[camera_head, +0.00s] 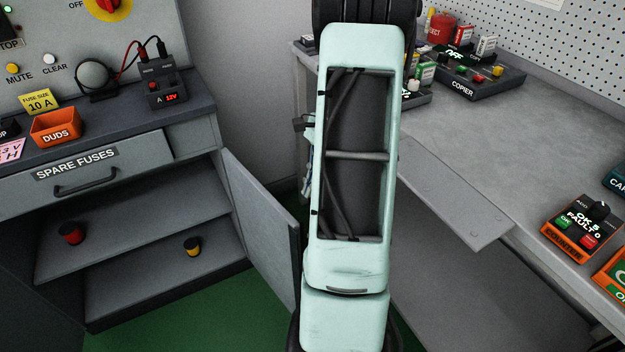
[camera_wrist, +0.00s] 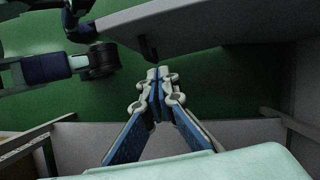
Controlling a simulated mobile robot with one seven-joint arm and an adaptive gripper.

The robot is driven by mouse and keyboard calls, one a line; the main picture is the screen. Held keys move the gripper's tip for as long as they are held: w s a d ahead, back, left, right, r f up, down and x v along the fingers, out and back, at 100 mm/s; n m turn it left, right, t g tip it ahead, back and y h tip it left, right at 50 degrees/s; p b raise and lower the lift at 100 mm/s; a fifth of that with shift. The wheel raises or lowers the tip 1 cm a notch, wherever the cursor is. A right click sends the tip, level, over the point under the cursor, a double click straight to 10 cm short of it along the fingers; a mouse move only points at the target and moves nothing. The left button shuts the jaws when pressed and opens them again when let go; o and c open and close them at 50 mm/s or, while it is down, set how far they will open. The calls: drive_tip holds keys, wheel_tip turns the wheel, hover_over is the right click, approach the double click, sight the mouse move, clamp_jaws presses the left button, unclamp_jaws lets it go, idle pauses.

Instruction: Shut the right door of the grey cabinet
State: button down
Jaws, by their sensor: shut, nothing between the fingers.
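The grey cabinet (camera_head: 120,258) stands at the left in the head view, its lower compartment exposed. Its right door (camera_head: 262,222) is swung wide open, jutting out toward my arm, which hides part of the area beside it. In the wrist view, a grey panel that looks like this door (camera_wrist: 225,24) crosses the top, with a dark handle (camera_wrist: 148,48) on its face. My gripper (camera_wrist: 158,73) is shut and empty, its fingertips just below the handle in the picture. I cannot tell whether they touch the door.
A red item (camera_head: 71,233) and a yellow item (camera_head: 192,246) sit on the cabinet's shelves. A drawer (camera_head: 85,172) above is shut. A grey workbench (camera_head: 470,170) with devices stands at the right. Green floor (camera_head: 190,315) is clear before the cabinet.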

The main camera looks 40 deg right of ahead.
drive_tip(key=a+f+b, duration=0.2)
drive_tip(key=a+f, duration=0.2)
drive_tip(key=a, duration=0.1)
drive_tip(key=shift+w+a+f, duration=0.15)
drive_tip(key=shift+a+f, duration=0.05)
drive_tip(key=shift+a, duration=0.2)
drive_tip(key=shift+a, duration=0.1)
